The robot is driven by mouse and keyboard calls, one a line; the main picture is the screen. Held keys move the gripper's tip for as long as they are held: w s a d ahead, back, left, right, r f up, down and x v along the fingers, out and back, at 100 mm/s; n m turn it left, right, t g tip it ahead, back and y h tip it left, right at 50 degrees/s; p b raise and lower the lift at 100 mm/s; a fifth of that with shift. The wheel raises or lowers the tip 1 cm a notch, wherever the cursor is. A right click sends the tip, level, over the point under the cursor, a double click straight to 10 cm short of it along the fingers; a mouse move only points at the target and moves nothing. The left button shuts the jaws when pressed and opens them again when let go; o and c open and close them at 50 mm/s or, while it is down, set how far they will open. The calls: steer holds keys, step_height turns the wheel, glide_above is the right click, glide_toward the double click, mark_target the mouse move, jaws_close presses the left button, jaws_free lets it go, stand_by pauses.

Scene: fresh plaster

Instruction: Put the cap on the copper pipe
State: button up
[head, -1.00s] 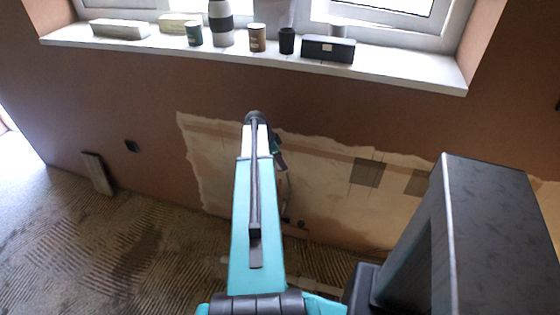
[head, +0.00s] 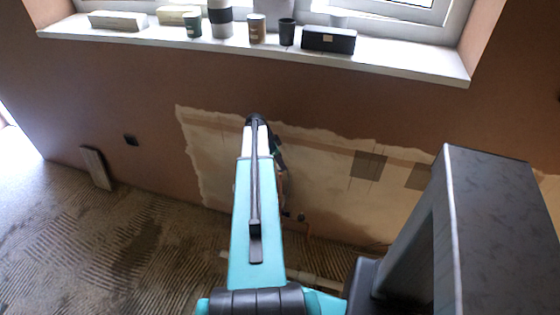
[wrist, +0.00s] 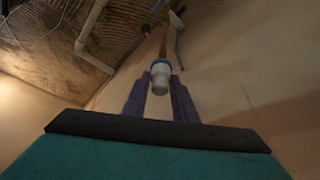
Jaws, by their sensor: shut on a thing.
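In the wrist view my gripper (wrist: 159,92) is shut on the cap (wrist: 160,76), a small white piece with a blue band at its far end. The copper pipe (wrist: 163,42) shows just beyond the cap, roughly in line with it. I cannot tell whether the cap touches the pipe or sits over its end. In the head view my own arm hides the cap and most of the gripper.
A pale pipe (wrist: 92,25) runs near the ridged floor (wrist: 45,35) in the wrist view. A windowsill (head: 400,66) with cups and boxes stands above the wall. Bare wall patch (head: 325,165) lies behind my arm. A board (head: 96,168) leans at the left.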

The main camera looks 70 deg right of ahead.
steer(key=shift+f+b, duration=0.55)
steer(key=shift+f, duration=0.5)
steer(key=shift+f+b, duration=0.75)
steer(key=shift+b, duration=0.15)
stand_by(1.1)
steer(key=o, duration=1.6)
steer(key=shift+r+p, duration=0.85)
steer(key=shift+r, duration=1.45)
